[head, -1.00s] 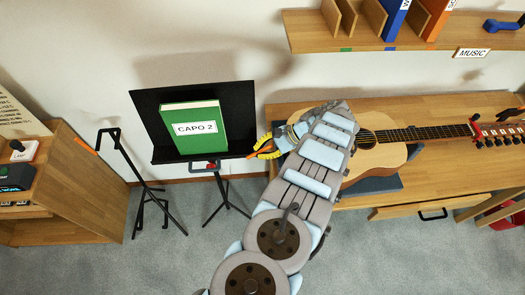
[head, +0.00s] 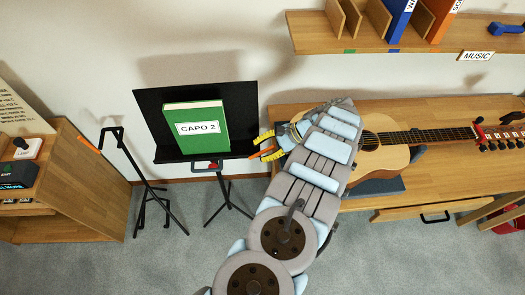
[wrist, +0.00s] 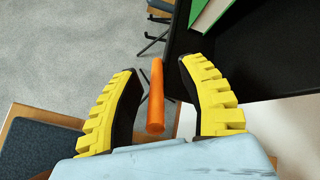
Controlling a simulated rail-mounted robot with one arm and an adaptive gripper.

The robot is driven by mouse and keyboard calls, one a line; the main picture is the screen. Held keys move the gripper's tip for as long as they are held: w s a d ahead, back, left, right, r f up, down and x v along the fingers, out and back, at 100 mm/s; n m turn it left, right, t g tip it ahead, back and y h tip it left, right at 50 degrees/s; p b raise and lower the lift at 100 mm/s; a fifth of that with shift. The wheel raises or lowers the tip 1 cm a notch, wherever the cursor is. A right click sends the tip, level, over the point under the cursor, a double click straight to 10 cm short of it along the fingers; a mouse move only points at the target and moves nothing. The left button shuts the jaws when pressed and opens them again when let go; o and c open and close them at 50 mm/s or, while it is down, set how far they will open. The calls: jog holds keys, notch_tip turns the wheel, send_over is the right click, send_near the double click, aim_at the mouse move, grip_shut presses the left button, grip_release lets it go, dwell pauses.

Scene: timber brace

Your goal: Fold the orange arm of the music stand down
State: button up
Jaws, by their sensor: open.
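The black music stand (head: 243,104) stands at the left centre with its desk tilted and a green book (head: 207,112) resting on it. Its orange arm (wrist: 156,98) sticks out from the desk's right side toward my gripper; in the head view, the arm (head: 264,152) shows only as a small orange piece beside the fingers. My gripper (head: 266,145) is open at the stand's right edge. In the wrist view, my gripper (wrist: 158,85) has its yellow-padded fingers on either side of the orange arm, with a visible gap to each finger.
A guitar (head: 378,145) lies on the wooden bench (head: 285,107) right of my gripper. An empty black stand (head: 125,150) and a wooden cabinet (head: 85,185) are at the left. A shelf (head: 380,48) hangs above the bench. Grey carpet (head: 130,265) lies clear in front.

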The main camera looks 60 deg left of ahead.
aim_at(263, 151)
jog(key=shift+r, duration=4.3)
